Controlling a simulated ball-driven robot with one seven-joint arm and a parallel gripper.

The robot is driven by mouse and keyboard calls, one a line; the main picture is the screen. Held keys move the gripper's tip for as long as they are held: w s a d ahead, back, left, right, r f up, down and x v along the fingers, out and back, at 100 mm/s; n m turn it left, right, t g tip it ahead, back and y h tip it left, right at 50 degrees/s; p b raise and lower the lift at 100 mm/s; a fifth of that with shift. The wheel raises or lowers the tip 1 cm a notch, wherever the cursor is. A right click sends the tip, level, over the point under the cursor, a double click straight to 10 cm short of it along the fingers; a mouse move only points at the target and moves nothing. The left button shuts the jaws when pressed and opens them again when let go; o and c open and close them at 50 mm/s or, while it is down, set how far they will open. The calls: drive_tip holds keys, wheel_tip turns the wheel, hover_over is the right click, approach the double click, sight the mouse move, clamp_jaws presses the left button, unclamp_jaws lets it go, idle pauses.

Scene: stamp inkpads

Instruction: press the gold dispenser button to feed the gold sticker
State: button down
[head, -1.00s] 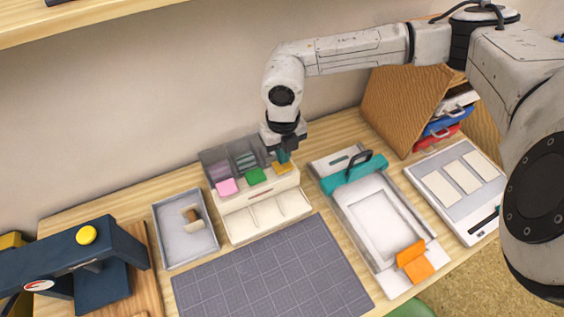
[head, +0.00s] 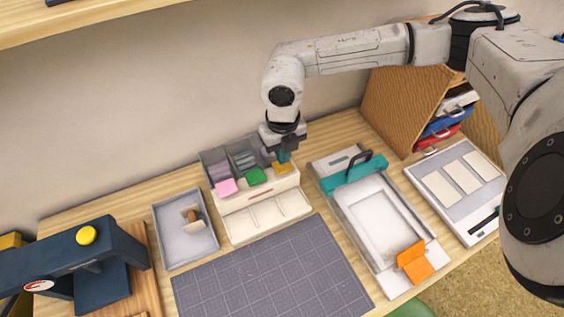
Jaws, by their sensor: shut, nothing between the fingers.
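The sticker dispenser (head: 262,204) is a cream box at the back middle of the table. On its top edge are a pink button (head: 226,187), a green button (head: 254,176) and a gold button (head: 281,168) at the right. My gripper (head: 283,157) points down with its fingers shut and empty at the back edge of the gold button. The fingertips are very close to it; I cannot tell whether they touch. The gripper hides part of the dispenser's right rear compartment. The front trays (head: 267,215) look empty, with no gold sticker visible.
A grey tray (head: 167,239) with a wooden-handled stamp (head: 190,214) stands left of the dispenser, beside a dark blue press (head: 100,262). A teal-clamped frame press (head: 352,178) stands to the right. A grey grid mat (head: 265,275) lies in front, clear.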

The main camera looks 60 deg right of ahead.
drive_tip(key=shift+f+b, duration=1.35)
drive_tip(key=shift+f, duration=0.15)
idle(0.3)
drive_tip(key=shift+r, duration=0.15)
idle(0.4)
drive_tip(key=shift+r+p, duration=1.95)
drive_tip(key=shift+r, duration=1.45)
